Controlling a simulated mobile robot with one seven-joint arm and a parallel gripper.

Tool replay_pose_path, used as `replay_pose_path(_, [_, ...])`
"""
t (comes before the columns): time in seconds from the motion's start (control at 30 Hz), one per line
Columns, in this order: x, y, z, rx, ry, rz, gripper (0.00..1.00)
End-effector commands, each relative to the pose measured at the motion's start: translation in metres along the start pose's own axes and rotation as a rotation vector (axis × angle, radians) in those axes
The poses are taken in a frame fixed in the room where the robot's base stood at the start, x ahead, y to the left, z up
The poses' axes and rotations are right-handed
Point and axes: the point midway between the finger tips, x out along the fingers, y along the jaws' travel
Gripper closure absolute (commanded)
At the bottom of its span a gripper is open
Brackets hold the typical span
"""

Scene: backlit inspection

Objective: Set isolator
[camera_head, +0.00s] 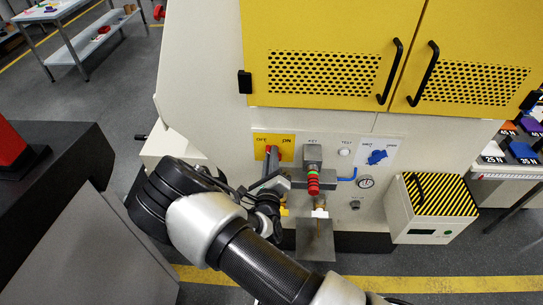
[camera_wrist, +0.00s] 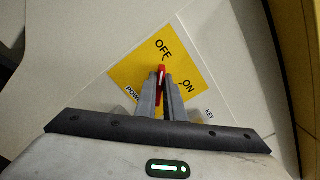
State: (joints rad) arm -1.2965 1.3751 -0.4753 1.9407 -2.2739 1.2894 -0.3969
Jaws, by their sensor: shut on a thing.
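The isolator is a red handle (camera_wrist: 161,72) on a yellow plate (camera_wrist: 126,73) lettered OFF, ON and POWER. In the wrist view its upper end points roughly towards OFF, and ON lies to its lower right. My gripper (camera_wrist: 162,86) is shut on the handle, with one grey finger on each side. The handle is mostly hidden there.
A striped box (camera_head: 438,205) stands at right. Yellow doors (camera_head: 330,45) are above.

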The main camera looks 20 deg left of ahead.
Motion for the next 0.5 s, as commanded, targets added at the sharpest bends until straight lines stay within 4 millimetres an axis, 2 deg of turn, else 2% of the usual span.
replay_pose_path(0.1, [-0.0006,0.0005,-0.0008,-0.003,0.001,0.002,1.00])
replay_pose_path(0.13, [-0.0006,0.0005,-0.0008,-0.003,0.001,0.002,0.90])
replay_pose_path(0.23, [-0.0005,0.0005,-0.0007,-0.002,0.001,0.002,0.73])
replay_pose_path(0.5, [-0.0004,0.0002,-0.0003,-0.001,0.000,0.001,0.73])
